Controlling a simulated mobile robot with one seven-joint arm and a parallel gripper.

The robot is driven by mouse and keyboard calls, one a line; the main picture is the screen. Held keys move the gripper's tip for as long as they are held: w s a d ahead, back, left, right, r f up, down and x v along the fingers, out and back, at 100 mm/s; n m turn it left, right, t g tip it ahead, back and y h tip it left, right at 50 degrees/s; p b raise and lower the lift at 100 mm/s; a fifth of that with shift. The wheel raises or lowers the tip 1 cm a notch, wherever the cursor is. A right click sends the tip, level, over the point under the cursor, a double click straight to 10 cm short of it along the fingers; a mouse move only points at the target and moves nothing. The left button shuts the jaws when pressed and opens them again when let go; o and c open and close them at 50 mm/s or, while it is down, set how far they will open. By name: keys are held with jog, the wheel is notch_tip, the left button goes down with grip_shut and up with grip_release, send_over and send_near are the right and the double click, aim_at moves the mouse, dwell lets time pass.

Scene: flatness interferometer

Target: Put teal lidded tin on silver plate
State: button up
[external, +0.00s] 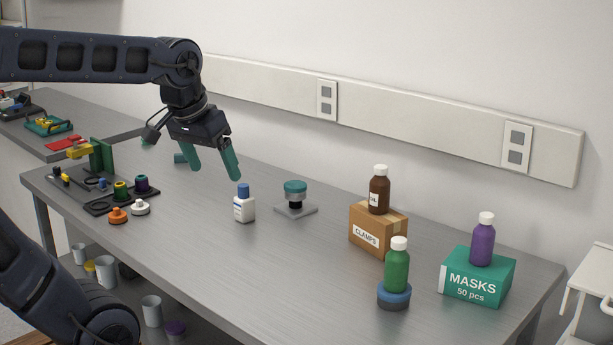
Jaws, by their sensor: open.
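The tin with a teal lid (295,187) and a grey body stands upright near the middle of the table. It appears above the square silver plate (312,209), with a small dark part between them. I cannot tell whether the tin touches the plate itself. My gripper (216,173) is open, with two teal-green fingers pointing down and nothing between them. It hangs above the table to the left of the tin and plate, apart from both.
A white bottle with a blue cap (244,206) stands between my gripper and the plate. To the right are a clamps box (370,234) bearing a brown bottle, a green bottle (397,270) on a blue round base, and a masks box (478,278) bearing a purple bottle. A dark parts board (105,206) lies left.

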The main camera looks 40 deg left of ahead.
jog(key=s+d+f+m, duration=0.1)
jog(key=s+f, duration=0.2)
jog(key=s, duration=0.2)
jog(key=shift+s+f+t, duration=0.2)
jog(key=shift+s+t, duration=0.1)
jog(key=shift+s, duration=0.05)
jog(key=shift+d, duration=0.1)
dwell(0.9)
